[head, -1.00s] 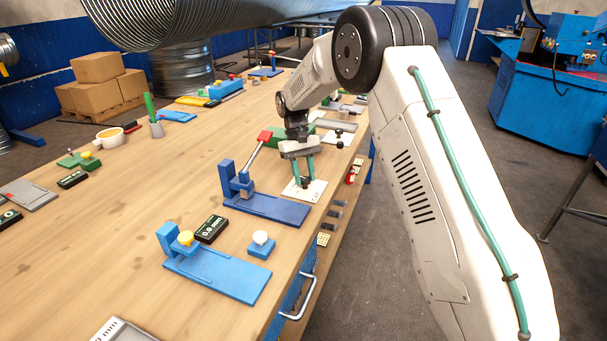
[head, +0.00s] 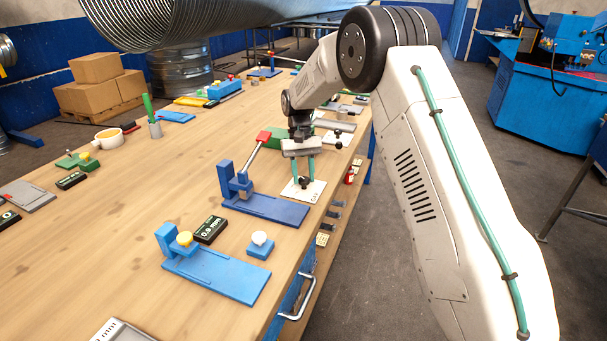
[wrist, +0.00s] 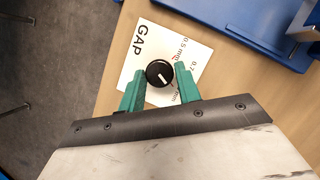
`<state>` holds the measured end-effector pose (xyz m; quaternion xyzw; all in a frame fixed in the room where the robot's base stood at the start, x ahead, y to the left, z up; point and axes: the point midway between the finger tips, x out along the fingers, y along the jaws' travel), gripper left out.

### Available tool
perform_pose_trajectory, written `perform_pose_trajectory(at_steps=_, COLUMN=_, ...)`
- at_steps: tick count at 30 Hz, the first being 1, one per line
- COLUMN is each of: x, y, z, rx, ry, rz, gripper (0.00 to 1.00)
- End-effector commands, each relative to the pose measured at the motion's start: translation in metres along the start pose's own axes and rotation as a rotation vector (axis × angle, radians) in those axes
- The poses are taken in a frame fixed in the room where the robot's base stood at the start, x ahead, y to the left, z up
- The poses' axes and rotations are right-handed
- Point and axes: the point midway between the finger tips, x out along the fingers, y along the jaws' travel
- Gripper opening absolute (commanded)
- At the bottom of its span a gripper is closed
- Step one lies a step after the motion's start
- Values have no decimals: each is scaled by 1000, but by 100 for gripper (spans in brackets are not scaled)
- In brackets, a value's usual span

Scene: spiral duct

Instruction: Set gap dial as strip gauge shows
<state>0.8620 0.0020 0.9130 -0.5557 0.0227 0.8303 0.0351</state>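The gap dial is a black round knob (wrist: 159,73) with a white pointer line, on a white plate (wrist: 131,84) printed "GAP" and millimetre marks such as "0.5 mm". In the head view the plate (head: 312,193) lies near the table's right edge. My gripper (wrist: 158,85) points down at the knob, its two green fingers open on either side of it. I cannot tell whether the fingers touch the knob. A black box gauge display (head: 210,230) reading about "0.8 mm" stands beside a light blue fixture (head: 222,276).
A dark blue fixture with a red-handled lever (head: 265,208) stands just left of the plate. A white-topped button on a blue block (head: 260,246) is nearer. A green block (head: 280,138) and small parts lie beyond.

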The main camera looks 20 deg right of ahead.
Motion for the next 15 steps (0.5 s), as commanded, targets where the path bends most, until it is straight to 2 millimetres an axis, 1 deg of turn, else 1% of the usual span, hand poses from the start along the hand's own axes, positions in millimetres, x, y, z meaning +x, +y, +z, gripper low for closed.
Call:
perform_pose_trajectory(at_steps=1, x=-1, y=-1, z=0, rx=-1, ry=2, rz=0, gripper=48)
perform_pose_trajectory(at_steps=2, x=-1, y=-1, z=0, rx=-1, ry=2, rz=0, gripper=52)
perform_pose_trajectory(at_steps=11, x=-2, y=0, z=0, rx=-1, ry=0, rz=1, gripper=52)
perform_pose_trajectory(at_steps=15, x=-17, y=0, z=0, rx=-1, ry=2, rz=1, gripper=52)
